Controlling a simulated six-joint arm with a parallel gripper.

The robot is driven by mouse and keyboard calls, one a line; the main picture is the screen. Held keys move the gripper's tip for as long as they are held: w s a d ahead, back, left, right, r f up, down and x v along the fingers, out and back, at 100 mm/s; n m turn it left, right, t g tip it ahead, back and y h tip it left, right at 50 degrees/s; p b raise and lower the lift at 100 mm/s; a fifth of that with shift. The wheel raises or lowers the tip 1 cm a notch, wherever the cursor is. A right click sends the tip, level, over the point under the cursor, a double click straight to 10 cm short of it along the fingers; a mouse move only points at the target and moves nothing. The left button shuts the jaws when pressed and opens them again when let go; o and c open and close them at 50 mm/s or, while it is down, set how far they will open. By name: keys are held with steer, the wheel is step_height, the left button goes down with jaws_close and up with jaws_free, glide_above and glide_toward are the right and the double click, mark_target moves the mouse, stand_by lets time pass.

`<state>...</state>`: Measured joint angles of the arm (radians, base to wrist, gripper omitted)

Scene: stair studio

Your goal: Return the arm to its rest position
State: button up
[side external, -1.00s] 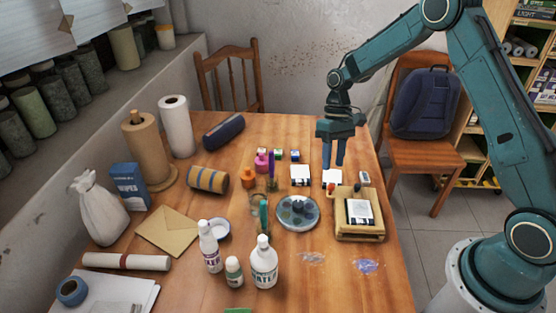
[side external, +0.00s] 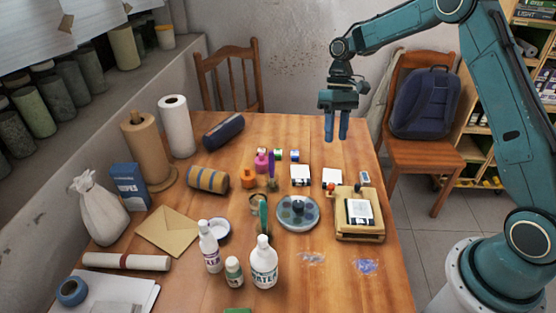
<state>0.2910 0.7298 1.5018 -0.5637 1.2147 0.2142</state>
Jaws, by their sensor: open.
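My arm is teal, and my gripper (side external: 336,138) points down with blue fingers. It is open and empty, above the back right part of the wooden table. The fingertips are clear of the things below. A white square card-like piece (side external: 332,177) lies below and in front of the gripper, and another white square piece (side external: 300,175) lies to its left. A wooden tray (side external: 345,236) at the right holds a white labelled square item (side external: 360,212).
A round grey palette (side external: 285,222) lies left of the tray. White bottles (side external: 264,264), small paint pots (side external: 248,178), paper rolls (side external: 176,127) and a white sack (side external: 100,208) fill the middle and left. A chair with a backpack (side external: 424,104) stands behind right. The table's front right is mostly clear.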

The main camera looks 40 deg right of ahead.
steer(key=s+a+r+t+h, duration=0.1)
steer(key=s+a+r+t, duration=0.15)
steer(key=s+r, duration=0.45)
steer(key=s+a+r+t+h, duration=0.1)
steer(key=s+a+r+t, duration=0.2)
steer(key=r, duration=0.6)
steer(key=s+r+t+h, duration=0.1)
steer(key=s+t, duration=0.2)
steer(key=s, duration=1.4)
steer(key=shift+s+a+r, duration=0.4)
steer(key=shift+a, duration=0.05)
stand_by(0.3)
